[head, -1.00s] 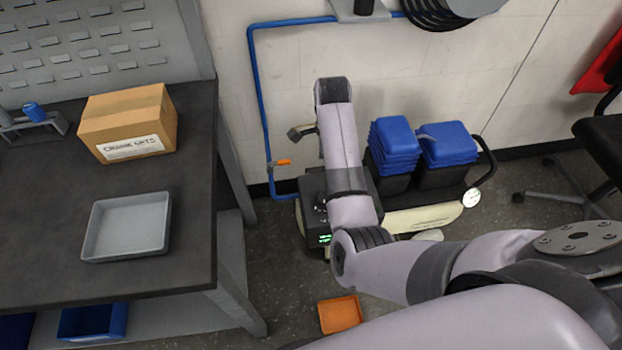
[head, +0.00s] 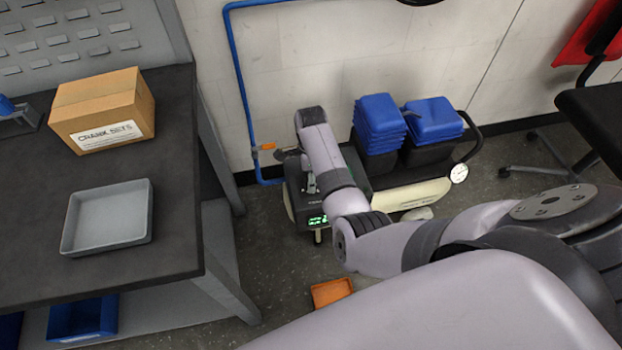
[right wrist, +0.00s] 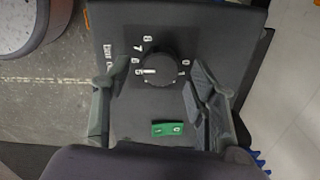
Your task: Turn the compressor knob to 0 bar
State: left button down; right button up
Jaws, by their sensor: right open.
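The compressor (head: 425,193) stands on the floor by the wall, with a cream tank and a dark control box with green lights. Its black round knob (right wrist: 157,70) shows in the right wrist view, with a white pointer line toward the 5 on the left. The printed scale shows 0 and 1 at the right and 5 to 8 at the left and top. My right gripper (right wrist: 153,76) is open, one finger on each side of the knob, apparently apart from it. In the head view my right arm hides the knob. My left gripper is out of view.
A blue pipe (head: 240,90) runs down the wall. A workbench (head: 170,230) is at left, an orange tray (head: 331,292) on the floor, a black chair (head: 597,120) at right.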

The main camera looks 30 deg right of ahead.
jog(key=shift+f, duration=0.7)
jog(key=shift+c, duration=0.5)
jog(key=c, duration=1.1)
